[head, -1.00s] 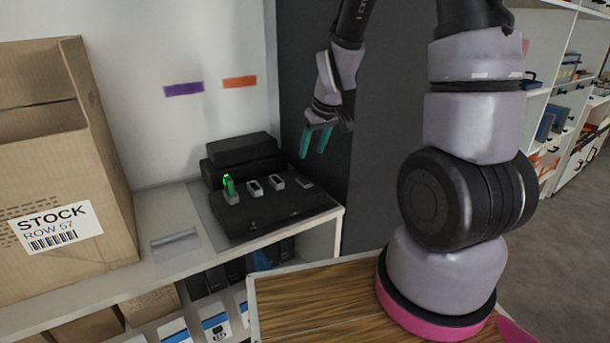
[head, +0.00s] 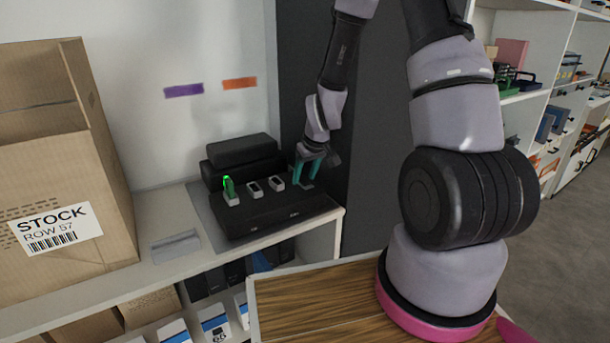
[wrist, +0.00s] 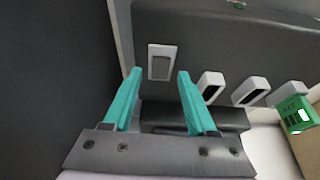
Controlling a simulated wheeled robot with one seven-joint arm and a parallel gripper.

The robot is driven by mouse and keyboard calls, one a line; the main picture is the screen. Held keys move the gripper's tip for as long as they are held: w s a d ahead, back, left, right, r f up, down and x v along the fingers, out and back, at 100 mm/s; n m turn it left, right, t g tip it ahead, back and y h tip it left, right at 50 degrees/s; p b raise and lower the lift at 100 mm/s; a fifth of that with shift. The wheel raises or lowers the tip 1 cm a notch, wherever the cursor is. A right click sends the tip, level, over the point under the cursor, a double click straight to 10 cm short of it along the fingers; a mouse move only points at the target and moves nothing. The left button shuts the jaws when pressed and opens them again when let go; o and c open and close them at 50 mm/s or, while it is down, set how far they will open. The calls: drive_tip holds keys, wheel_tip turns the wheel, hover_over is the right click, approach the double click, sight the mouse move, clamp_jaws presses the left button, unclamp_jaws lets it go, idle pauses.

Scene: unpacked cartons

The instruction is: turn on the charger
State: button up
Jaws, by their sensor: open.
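The charger (head: 265,222) is a black box on the white shelf. It has a row of light-grey slots on top, and a small lit-green item stands in the leftmost one. A flat grey-framed switch with a dark face (wrist: 161,62) lies at the charger's right end. My gripper (head: 305,178) is open and empty, pointing down over that end. In the wrist view, my teal fingers (wrist: 157,75) are spread on either side of the switch. I cannot tell whether they touch the charger. The switch is largely hidden by the fingers in the head view.
Black boxes (head: 241,151) are stacked behind the charger. A dark panel (head: 375,130) rises close to the right of my gripper. A large carton (head: 105,170) stands at the left of the shelf (head: 160,270).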

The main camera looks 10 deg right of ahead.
clamp_jaws()
